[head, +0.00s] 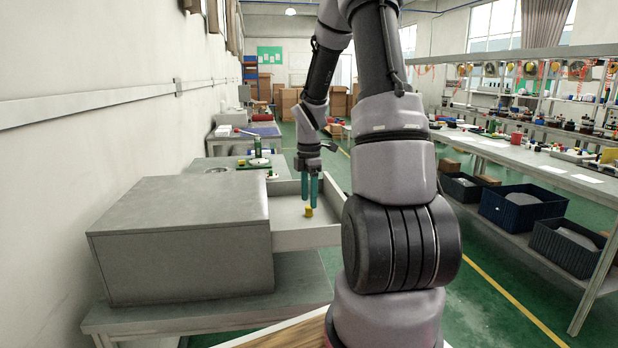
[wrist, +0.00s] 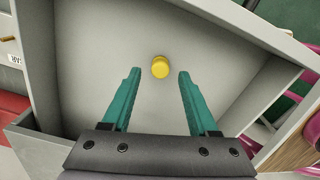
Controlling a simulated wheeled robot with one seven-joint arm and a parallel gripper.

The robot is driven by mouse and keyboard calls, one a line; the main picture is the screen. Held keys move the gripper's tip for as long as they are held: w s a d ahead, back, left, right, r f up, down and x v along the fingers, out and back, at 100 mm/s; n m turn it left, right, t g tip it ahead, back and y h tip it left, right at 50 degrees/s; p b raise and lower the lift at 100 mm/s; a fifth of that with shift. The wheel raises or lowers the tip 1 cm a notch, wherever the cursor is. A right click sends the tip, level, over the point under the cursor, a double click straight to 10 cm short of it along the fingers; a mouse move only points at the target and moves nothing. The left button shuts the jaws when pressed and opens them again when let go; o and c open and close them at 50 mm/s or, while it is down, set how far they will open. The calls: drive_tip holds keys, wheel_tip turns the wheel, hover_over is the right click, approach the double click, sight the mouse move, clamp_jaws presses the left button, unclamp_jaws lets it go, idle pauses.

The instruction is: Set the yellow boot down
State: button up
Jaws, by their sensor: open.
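The yellow boot (head: 308,211) is a small yellow piece on the pale floor of an open drawer (head: 290,240). In the wrist view the boot (wrist: 160,67) looks like a short round cap and stands clear of the drawer walls. My gripper (head: 309,198), with two teal fingers, points down into the drawer. In the wrist view my gripper (wrist: 155,72) is open, its fingers spread to either side of the boot's line and apart from it. Nothing is held between the fingers.
The drawer comes out of a grey cabinet (head: 180,240) on a grey bench (head: 210,312). The drawer floor around the boot is bare. A long workbench (head: 540,172) with dark blue bins (head: 522,204) runs along the right.

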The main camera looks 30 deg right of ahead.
wheel_tip(320, 180, up, 9)
drive_tip(key=s+a+r+m+t+y, duration=0.1)
drive_tip(key=s+a+r+m+t, duration=0.2)
drive_tip(key=s+a+r+m, duration=0.3)
drive_tip(key=s+a+r+m+t+y, duration=0.1)
drive_tip(key=s+a+r+m+t, duration=0.3)
drive_tip(key=s+a+r+m, duration=0.3)
drive_tip(key=s+r+m, duration=0.4)
drive_tip(key=s+m, duration=0.2)
drive_tip(key=m, duration=0.3)
drive_tip(key=shift+s, duration=0.4)
drive_tip(key=shift+a+r, duration=0.1)
